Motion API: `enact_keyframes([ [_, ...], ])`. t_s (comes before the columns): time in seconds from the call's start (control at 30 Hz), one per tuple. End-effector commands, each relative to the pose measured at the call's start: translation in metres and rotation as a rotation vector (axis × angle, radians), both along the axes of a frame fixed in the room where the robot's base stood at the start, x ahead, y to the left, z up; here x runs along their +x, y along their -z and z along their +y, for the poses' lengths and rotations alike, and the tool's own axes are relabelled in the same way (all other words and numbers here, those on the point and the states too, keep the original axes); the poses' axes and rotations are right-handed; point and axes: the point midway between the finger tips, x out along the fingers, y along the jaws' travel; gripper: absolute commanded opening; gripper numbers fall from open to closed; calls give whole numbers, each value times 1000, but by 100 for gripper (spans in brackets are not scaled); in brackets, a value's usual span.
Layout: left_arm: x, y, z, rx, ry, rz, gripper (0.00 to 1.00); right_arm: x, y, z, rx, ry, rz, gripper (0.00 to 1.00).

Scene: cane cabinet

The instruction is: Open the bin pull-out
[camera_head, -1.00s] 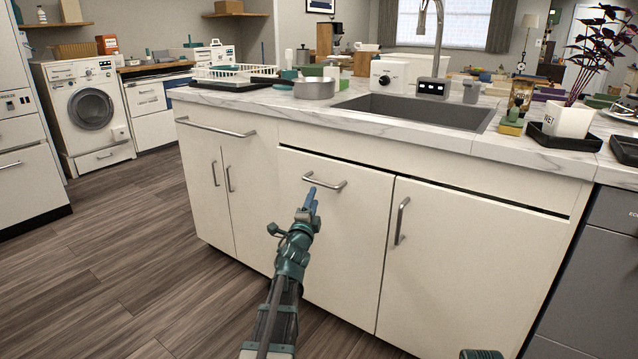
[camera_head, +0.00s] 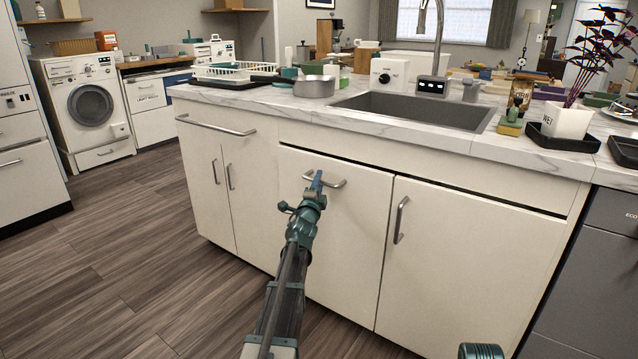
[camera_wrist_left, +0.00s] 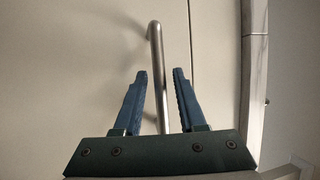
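The bin pull-out front (camera_head: 340,245) is a tall cream panel under the sink, closed flush with the cabinet. Its metal bar handle (camera_head: 338,184) runs level near the top edge. My left gripper (camera_head: 317,178) is at the left part of this handle in the head view. In the left wrist view the handle (camera_wrist_left: 157,45) runs between the two blue fingers of my left gripper (camera_wrist_left: 160,74). The fingers are open, with a gap on each side of the bar.
A cream door (camera_head: 460,265) with an upright handle (camera_head: 401,220) adjoins on the right. A drawer and double doors (camera_head: 200,175) adjoin on the left. The marble counter (camera_head: 400,131) overhangs above, with a sink. Wooden floor (camera_head: 120,260) in front and left is clear.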

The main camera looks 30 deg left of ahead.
Motion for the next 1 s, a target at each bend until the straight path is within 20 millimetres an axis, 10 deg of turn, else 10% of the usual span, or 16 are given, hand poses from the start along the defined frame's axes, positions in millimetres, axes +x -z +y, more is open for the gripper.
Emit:
enact_keyframes([
  [0.2, 0, 0, 0, 0, 0, 0, 0, 0, 0, 0, 0, 0, 0, 50],
  [1.0, 0, 0, 0, 0, -1, 1, 0, 0, 0, 0, 0, 0, 0, 50],
])
